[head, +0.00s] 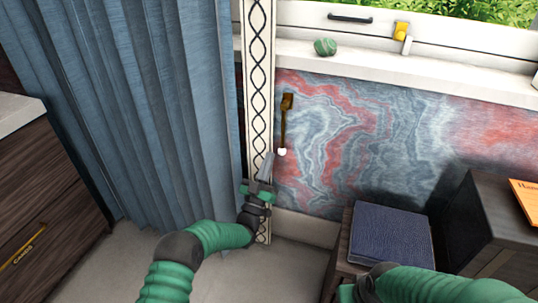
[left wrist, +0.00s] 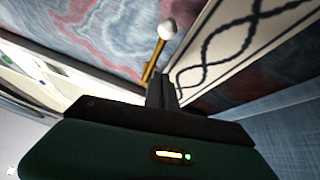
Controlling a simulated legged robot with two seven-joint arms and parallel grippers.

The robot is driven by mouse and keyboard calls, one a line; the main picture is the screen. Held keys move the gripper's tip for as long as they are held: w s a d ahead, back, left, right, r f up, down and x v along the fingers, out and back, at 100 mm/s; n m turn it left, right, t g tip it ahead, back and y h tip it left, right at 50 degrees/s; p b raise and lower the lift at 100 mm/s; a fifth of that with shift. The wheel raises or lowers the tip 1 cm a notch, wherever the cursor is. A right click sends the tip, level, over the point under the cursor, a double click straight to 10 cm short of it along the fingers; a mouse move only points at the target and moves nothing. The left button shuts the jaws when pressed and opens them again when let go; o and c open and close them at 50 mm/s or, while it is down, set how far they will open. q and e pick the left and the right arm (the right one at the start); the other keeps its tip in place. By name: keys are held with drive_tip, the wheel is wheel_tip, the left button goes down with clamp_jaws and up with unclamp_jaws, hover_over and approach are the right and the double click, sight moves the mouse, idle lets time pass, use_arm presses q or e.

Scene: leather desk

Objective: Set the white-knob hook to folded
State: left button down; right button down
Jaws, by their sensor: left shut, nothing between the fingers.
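The white-knob hook (head: 284,125) is a brass bar on the marbled wall. It hangs down from a small brass mount, with its white knob at the lower end. My left gripper (head: 267,163) is shut and empty, just below and left of the knob, in front of the patterned strip. In the left wrist view the shut fingers (left wrist: 160,90) point towards the brass bar (left wrist: 152,66) and white knob (left wrist: 167,29). I cannot tell whether they touch the bar. My right arm lies at the lower right, its fingers out of sight.
A blue curtain (head: 140,110) hangs at left beside the patterned strip (head: 258,80). A window sill (head: 450,80) above holds a green ball (head: 325,46). A dark blue book (head: 392,235) lies on a small wooden stand below. A drawer cabinet (head: 45,190) stands at far left.

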use_arm(q)
wheel_tip(320, 180, down, 9)
drive_tip(key=s+p, duration=0.1)
drive_tip(key=shift+a+r, duration=0.15)
drive_tip(key=shift+a, duration=0.05)
drive_tip(key=shift+s+d, duration=0.1)
drive_tip(key=shift+d, duration=0.05)
drive_tip(key=shift+s, duration=0.1)
